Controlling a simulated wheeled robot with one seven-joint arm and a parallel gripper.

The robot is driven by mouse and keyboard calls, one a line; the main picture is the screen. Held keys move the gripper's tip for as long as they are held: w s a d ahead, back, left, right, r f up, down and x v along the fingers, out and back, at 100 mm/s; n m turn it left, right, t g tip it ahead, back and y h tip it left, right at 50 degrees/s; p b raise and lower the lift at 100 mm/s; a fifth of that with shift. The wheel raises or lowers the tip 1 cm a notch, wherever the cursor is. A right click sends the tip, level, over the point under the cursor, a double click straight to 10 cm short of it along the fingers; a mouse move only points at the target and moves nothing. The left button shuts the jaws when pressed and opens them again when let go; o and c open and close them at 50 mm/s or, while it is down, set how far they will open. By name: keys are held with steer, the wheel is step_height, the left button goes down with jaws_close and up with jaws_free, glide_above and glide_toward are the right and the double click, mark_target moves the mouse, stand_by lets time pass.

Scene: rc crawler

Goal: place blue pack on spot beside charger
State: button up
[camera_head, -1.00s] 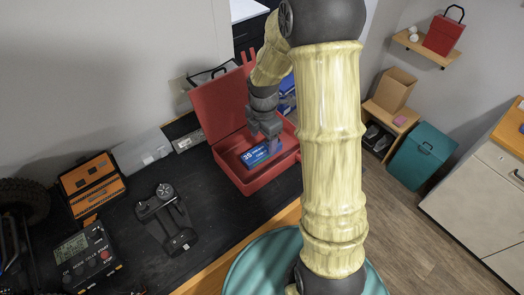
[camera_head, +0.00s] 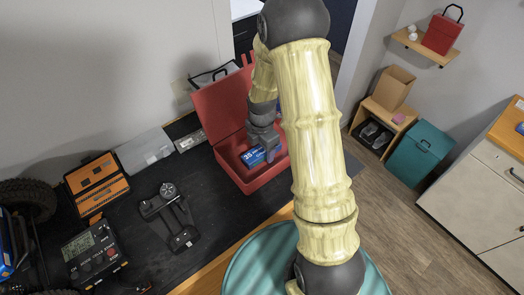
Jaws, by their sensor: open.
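The blue pack (camera_head: 253,157) lies inside the open red case (camera_head: 226,163), with white lettering on its side. My gripper (camera_head: 267,153) is open and points down into the case at the pack's right end. It hides part of the pack, and I cannot tell whether the fingers touch it. The charger (camera_head: 93,252), a dark box with a screen and knobs, stands on the black bench at the lower left. I cannot make out a marked spot beside it.
An orange-and-black tool case (camera_head: 97,184) lies behind the charger. A large tyre (camera_head: 28,198) and a blue item (camera_head: 6,255) are at the left edge. Bare bench (camera_head: 222,210) shows in front of the red case.

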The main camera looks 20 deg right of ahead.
mark_target(262, 149)
steer(key=c, duration=1.4)
steer(key=shift+w+r, duration=0.1)
step_height(262, 149, up, 10)
steer(key=b, duration=0.3)
